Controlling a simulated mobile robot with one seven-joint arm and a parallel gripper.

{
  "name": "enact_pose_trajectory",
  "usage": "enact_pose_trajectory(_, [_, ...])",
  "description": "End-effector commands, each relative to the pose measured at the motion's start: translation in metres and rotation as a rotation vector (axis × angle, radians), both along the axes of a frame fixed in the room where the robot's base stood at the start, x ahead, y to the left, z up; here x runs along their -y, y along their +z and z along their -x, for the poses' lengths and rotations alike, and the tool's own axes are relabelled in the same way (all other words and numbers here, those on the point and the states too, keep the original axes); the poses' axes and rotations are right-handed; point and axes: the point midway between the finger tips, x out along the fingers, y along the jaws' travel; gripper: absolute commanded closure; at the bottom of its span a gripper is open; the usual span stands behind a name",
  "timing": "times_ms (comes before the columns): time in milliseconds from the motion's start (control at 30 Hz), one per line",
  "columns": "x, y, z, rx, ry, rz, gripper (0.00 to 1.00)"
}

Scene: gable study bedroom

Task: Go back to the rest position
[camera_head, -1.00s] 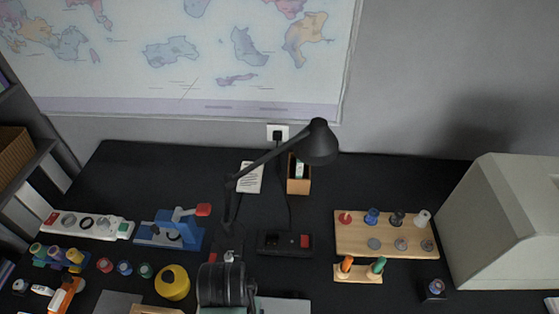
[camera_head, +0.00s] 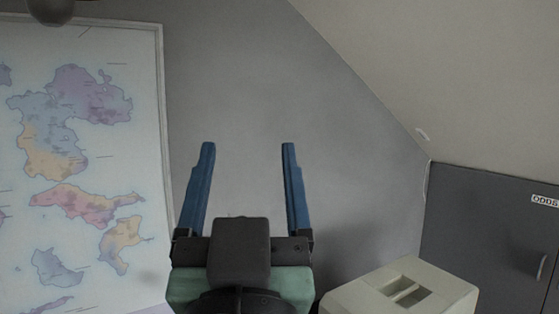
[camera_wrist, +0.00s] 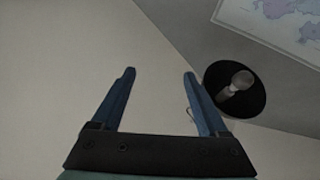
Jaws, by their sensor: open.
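My gripper (camera_head: 247,150) is raised in front of the bare grey wall in the head view, its two blue fingers pointing up and spread wide apart. It is open, with nothing between the fingers. In the wrist view my gripper (camera_wrist: 160,75) also shows open and empty against a pale plain surface. The desk top is out of the head view.
A world map (camera_head: 75,180) hangs on the wall at left. A beige box-like machine (camera_head: 400,290) stands at lower right. A dark cabinet (camera_head: 490,240) is at far right under a sloping ceiling (camera_head: 450,70). A round black fixture (camera_wrist: 235,90) shows in the wrist view.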

Motion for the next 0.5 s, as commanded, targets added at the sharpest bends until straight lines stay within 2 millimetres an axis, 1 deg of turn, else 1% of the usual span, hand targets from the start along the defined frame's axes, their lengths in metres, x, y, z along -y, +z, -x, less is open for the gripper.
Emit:
enact_pose_trajectory(33, [0.013, 0.025, 0.018, 0.092, -0.031, 0.0, 0.23])
enact_pose_trajectory(100, [0.024, 0.048, 0.037, 0.183, -0.06, 0.003, 0.23])
enact_pose_trajectory(200, [0.031, 0.064, 0.054, 0.256, -0.083, 0.007, 0.23])
enact_pose_trajectory(300, [0.033, 0.069, 0.059, 0.278, -0.09, 0.009, 0.23])
enact_pose_trajectory(500, [0.033, 0.068, 0.058, 0.275, -0.088, 0.009, 0.23])
